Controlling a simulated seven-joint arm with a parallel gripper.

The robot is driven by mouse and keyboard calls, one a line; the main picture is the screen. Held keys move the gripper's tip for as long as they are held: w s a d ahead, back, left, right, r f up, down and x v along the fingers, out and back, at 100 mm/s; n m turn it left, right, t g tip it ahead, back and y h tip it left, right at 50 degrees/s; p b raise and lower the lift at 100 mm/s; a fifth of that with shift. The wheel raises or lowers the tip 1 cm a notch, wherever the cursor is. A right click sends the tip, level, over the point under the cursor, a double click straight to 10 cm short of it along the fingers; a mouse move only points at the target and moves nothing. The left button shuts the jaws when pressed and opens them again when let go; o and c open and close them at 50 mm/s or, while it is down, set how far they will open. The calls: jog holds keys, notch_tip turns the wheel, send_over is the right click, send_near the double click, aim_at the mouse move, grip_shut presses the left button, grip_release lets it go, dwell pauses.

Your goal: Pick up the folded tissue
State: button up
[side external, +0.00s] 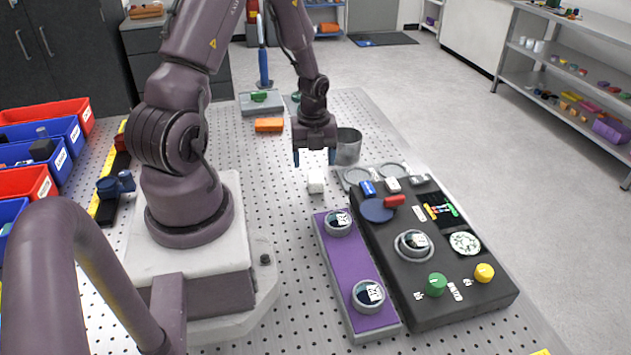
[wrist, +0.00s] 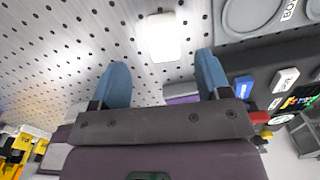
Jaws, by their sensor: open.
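The folded tissue, a small white block-like piece, lies on the perforated table (side external: 262,210) in the side external view, where the tissue (side external: 316,184) sits just below my gripper. My gripper (side external: 314,158) points down above it, with its two blue fingers apart and nothing between them. In the wrist view the tissue (wrist: 162,37) lies beyond the fingertips of my gripper (wrist: 160,75), roughly centred between them. The fingers do not touch it.
A black instrument panel (side external: 455,300) with knobs and dials stands to the right, beside a purple tray (side external: 350,262) with round gauges. A metal cup (side external: 348,147) stands right behind my gripper. An orange block (side external: 269,125) lies behind left. Bare table surrounds the tissue's left side.

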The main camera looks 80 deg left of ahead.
aim_at(316, 175)
notch_tip(316, 175, down, 6)
jog(key=shift+w+d+r, duration=0.1)
jog(key=shift+w+d, duration=0.05)
dwell(0.3)
jog(key=c, duration=1)
